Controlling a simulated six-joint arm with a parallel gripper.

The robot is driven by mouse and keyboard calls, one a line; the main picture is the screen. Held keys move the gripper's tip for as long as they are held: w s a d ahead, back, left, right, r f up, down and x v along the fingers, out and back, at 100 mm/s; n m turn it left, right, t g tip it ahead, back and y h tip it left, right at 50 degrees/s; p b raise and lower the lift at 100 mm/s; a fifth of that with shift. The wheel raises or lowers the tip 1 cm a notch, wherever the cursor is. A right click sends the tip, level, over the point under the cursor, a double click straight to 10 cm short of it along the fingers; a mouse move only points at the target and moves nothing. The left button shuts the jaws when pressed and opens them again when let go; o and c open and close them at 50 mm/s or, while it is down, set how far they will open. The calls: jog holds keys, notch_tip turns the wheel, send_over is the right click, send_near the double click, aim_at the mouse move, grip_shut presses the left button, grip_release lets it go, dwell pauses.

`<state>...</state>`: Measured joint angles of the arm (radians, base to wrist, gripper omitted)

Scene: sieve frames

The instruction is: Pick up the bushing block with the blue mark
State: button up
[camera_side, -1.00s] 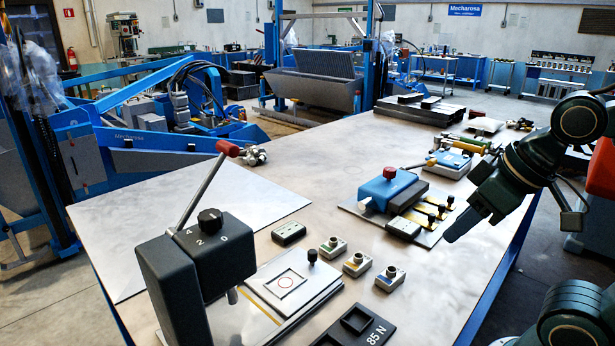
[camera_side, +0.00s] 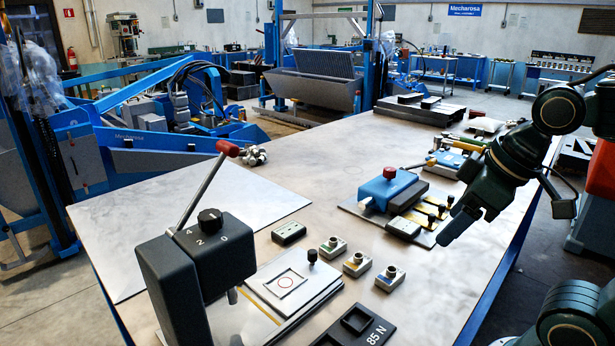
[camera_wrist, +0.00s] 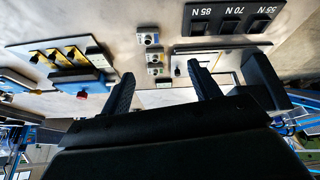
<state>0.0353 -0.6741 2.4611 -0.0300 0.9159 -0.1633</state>
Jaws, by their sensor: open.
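Three small grey bushing blocks stand in a slanting row on the table. The block with the blue mark (camera_side: 390,279) is nearest the black tray; in the wrist view it is the topmost block (camera_wrist: 149,39). The yellow-marked block (camera_side: 356,264) is in the middle, and the third block (camera_side: 333,246), its mark hard to read, is farthest. My gripper (camera_side: 464,228) is open and empty, above the table's right side, to the right of and higher than the blocks. Its two fingers also show in the wrist view (camera_wrist: 163,84), apart, with the blocks beyond them.
The black tray marked 85 N (camera_side: 342,333) lies close to the blue-marked block. The dark press with a red-ended lever (camera_side: 190,275) stands left. A blue-topped fixture (camera_side: 388,187) on a plate stands behind the blocks. The table's right edge is below my gripper.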

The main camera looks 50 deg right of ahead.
jog(key=w+d+f+n+g+y, duration=0.1)
jog(key=w+d+f+n+g, duration=0.1)
jog(key=w+n, duration=0.3)
jog(key=w+d+f+n+g, duration=0.3)
jog(key=w+n, duration=0.2)
jog(key=n, duration=0.5)
jog(key=shift+w+d+n+y, duration=0.3)
jog(key=shift+w+d+y, duration=0.05)
jog(key=shift+d+y, duration=0.05)
send_over(393, 268)
jog(key=shift+d+f, duration=0.2)
jog(key=shift+f, duration=1.95)
jog(key=shift+d+f, duration=0.15)
jog(key=shift+f, duration=2)
jog(key=shift+a+f, duration=0.25)
jog(key=shift+f, duration=1.05)
jog(key=shift+a+f, duration=0.2)
jog(key=shift+f, duration=1.05)
jog(key=shift+c, duration=0.4)
